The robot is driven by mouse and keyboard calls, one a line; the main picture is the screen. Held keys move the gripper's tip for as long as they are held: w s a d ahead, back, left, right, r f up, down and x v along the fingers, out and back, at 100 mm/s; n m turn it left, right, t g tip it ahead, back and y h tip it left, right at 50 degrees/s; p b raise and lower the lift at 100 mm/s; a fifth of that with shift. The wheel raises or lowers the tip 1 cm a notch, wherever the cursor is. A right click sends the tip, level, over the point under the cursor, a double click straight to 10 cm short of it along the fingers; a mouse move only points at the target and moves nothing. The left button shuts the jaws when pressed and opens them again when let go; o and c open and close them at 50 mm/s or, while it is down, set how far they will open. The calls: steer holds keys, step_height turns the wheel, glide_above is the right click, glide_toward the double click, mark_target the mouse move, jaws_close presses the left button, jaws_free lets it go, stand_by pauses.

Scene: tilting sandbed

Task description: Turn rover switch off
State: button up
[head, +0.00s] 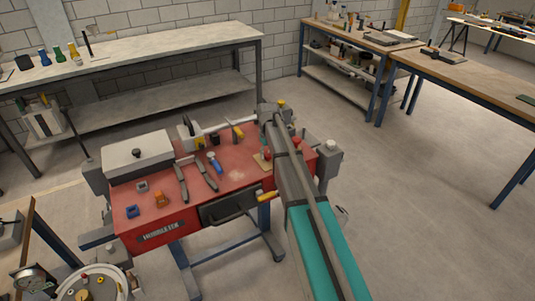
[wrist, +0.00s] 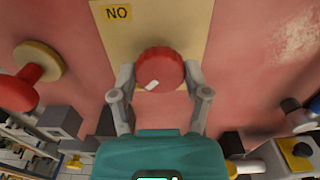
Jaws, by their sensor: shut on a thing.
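A round red switch knob (wrist: 160,66) with a white pointer mark sits on a cream plate (wrist: 190,25) in the wrist view. The mark points down and left. The plate carries a label (wrist: 118,13) reading "NO"; the rest of the plate is cut off or covered. My gripper (wrist: 160,74) has one finger on each side of the knob and is shut on it. In the head view the knob (head: 267,154) shows beside my arm on the red deck of the rover (head: 235,175). My fingers cannot be made out there.
A red mushroom-shaped button (wrist: 28,82) stands left of the knob in the wrist view. Pliers (head: 205,172), a blue-handled tool (head: 214,162) and a white box (head: 138,150) lie on the deck. Workbenches (head: 170,50) stand behind; floor at right is clear.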

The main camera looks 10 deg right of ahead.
stand_by(0.3)
steer(key=o, duration=1.1)
steer(key=shift+o, duration=0.2)
steer(key=s+r+m+p, duration=0.1)
steer(key=s+m, duration=0.2)
steer(key=s, duration=2.6)
steer(key=shift+a+m, duration=0.15)
steer(key=shift+m, duration=0.25)
steer(key=shift+r, duration=0.1)
